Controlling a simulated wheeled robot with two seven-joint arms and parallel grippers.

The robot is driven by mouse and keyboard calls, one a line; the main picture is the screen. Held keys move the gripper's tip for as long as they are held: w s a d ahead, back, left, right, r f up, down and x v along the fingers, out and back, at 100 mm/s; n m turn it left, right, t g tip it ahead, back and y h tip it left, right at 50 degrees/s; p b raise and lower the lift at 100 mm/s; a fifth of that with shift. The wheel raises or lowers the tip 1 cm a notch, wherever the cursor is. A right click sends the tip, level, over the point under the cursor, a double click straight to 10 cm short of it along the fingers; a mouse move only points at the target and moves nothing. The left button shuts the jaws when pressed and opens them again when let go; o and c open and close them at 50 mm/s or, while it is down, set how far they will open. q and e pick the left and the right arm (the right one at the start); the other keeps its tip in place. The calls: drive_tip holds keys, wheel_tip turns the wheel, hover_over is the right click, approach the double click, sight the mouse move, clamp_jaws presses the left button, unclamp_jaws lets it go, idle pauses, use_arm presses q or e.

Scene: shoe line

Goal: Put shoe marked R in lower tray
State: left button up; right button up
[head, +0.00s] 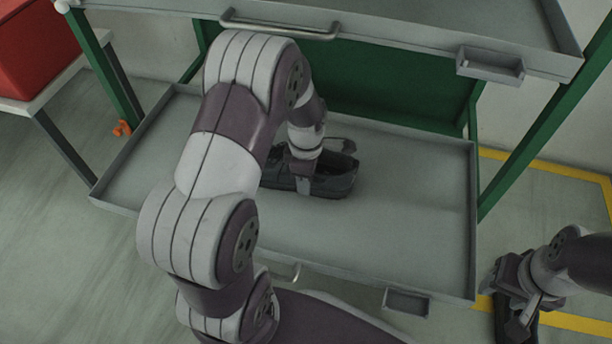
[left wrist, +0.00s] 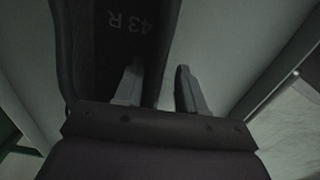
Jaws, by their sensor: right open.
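The dark shoe (head: 338,178) lies on the floor of the lower tray (head: 420,200), near the middle. In the left wrist view the shoe (left wrist: 95,60) shows the marking 43 R on its inside. My left gripper (head: 304,184) reaches down at the shoe. In the left wrist view its fingers (left wrist: 160,88) are apart, one over the shoe opening and one outside the shoe's side, with a gap beside that side. My arm hides part of the shoe. My right gripper (head: 518,318) is open at the lower right, outside the tray.
An upper tray (head: 400,30) with a handle overhangs the back of the lower tray. Green posts (head: 555,115) stand at the sides. A red box (head: 35,45) sits on a table at the left. The right part of the lower tray is clear.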

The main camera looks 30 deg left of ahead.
use_arm(q)
wheel_tip(320, 180, up, 8)
drive_tip(key=p, duration=0.5)
drive_tip(key=shift+f, duration=0.1)
drive_tip(key=s+d+r+m, duration=0.3)
drive_tip(key=s+m, duration=0.2)
drive_tip(key=m, duration=0.6)
drive_tip(key=s+d+r+m+t, duration=0.1)
drive_tip(key=s+d+r+m, duration=0.2)
drive_tip(key=m, duration=0.7)
drive_tip(key=shift+s+d+r+m, duration=0.25)
drive_tip(key=shift+s+d+m, duration=0.15)
drive_tip(key=shift+s+d, duration=0.45)
drive_tip(key=shift+s+a+r, duration=0.1)
drive_tip(key=shift+s+a, duration=0.05)
drive_tip(key=shift+a, duration=0.05)
